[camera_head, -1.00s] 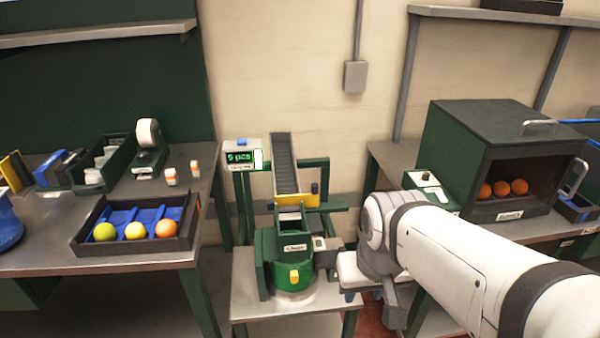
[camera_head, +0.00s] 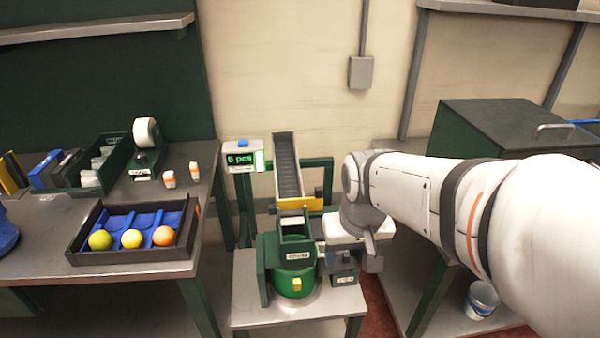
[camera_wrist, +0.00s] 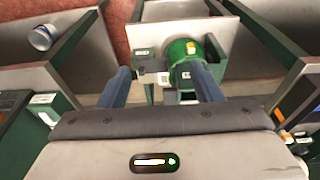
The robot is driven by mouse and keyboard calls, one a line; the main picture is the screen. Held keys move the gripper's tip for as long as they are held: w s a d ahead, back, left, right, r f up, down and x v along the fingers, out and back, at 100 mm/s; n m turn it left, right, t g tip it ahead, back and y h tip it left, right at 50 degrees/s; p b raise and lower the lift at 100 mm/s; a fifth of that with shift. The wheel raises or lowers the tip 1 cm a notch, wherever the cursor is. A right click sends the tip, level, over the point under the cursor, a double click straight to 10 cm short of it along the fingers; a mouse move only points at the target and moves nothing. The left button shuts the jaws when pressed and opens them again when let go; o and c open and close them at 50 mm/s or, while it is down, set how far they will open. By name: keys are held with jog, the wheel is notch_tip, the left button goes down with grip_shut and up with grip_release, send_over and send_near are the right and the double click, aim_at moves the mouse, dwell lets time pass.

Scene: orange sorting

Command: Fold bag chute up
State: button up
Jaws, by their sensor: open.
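A green bagging unit (camera_head: 294,250) with a white label stands on a small grey-topped stand, with a green drum and yellow tab (camera_head: 296,285) at its front. A dark sloped ramp (camera_head: 286,165) with a yellow lip (camera_head: 295,204) comes down behind it. I cannot tell for sure which part is the bag chute. In the wrist view the green drum (camera_wrist: 183,72) shows beyond the fingertips.
A small display box (camera_head: 243,158) stands left of the ramp. A black tray (camera_head: 133,257) with three balls sits on the left table. A dark green cabinet (camera_head: 505,125) is at the right, partly behind my arm. A white bucket (camera_head: 481,299) stands low at right.

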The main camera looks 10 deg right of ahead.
jog(key=w+g+p, duration=0.1)
jog(key=w+p, duration=0.3)
jog(key=w, duration=1)
jog(key=g+p, duration=0.1)
jog(key=p, duration=0.1)
send_near(319, 227)
jog(key=shift+s+a+f, duration=0.1)
jog(key=shift+a+f, duration=0.05)
jog(key=shift+f, duration=0.65)
notch_tip(319, 227, down, 7)
jog(key=shift+r+p, duration=0.1)
jog(key=shift+p, duration=0.7)
jog(key=shift+c, duration=0.2)
jog(key=c, duration=1.2)
